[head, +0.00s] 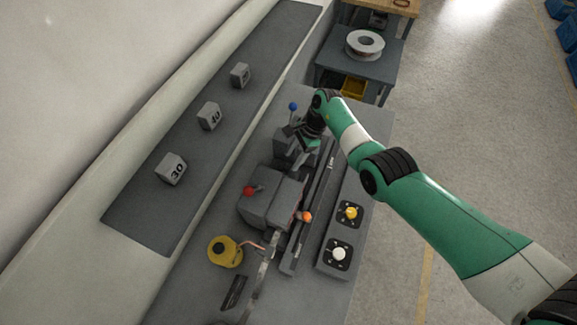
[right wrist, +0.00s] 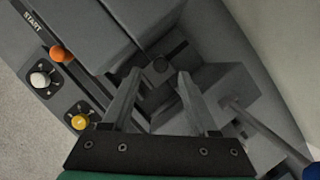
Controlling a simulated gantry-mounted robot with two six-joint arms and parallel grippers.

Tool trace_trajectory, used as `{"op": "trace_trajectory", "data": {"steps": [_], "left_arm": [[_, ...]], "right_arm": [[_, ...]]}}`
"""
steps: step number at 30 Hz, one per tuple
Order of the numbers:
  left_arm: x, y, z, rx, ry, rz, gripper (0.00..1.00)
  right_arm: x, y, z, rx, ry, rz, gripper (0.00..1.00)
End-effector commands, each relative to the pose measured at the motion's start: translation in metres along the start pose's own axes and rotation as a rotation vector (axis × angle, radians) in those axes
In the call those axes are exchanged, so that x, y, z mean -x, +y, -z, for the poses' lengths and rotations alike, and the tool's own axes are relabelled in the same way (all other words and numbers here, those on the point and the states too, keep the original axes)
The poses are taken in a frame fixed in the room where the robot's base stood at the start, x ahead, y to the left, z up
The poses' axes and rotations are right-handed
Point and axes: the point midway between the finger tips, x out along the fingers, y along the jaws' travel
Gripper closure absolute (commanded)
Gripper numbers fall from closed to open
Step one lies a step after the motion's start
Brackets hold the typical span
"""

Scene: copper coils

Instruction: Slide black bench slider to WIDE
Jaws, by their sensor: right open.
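My right gripper (head: 311,140) hangs over the far grey block of the bench, its arm coming in from the right. In the right wrist view, its two fingers (right wrist: 159,76) are apart with nothing held between them. In the head view my gripper hides this spot. No WIDE label is readable. My left gripper is not in view.
An orange knob (head: 306,216) sits by a long dark rail; the right wrist view shows START beside it. Yellow (head: 351,212) and white (head: 338,253) knobs stand on the right. Blue (head: 293,106) and red (head: 249,190) ball levers and a yellow round part (head: 224,251) are close.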

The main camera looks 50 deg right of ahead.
Motion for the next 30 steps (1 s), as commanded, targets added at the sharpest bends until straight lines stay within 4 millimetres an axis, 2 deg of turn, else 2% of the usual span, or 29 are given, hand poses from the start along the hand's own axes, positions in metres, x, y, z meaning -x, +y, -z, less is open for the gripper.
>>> {"op": "trace_trajectory", "data": {"steps": [1,6,17,26,27,30], "left_arm": [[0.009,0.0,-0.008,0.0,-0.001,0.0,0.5],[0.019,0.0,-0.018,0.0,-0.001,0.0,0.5],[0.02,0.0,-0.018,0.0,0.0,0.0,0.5],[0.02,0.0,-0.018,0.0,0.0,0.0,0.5],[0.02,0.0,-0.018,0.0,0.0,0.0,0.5],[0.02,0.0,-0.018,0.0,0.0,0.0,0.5]], "right_arm": [[-0.016,0.0,0.002,0.0,0.0,-0.002,0.4],[-0.04,0.0,0.001,0.001,0.0,0.0,0.4],[-0.044,0.0,0.0,0.001,0.0,0.002,0.42],[-0.044,0.0,0.0,0.0,0.0,0.001,0.96],[-0.044,0.0,0.0,0.0,0.0,0.001,1.0],[-0.044,0.0,0.0,0.0,0.0,0.001,1.0]]}}
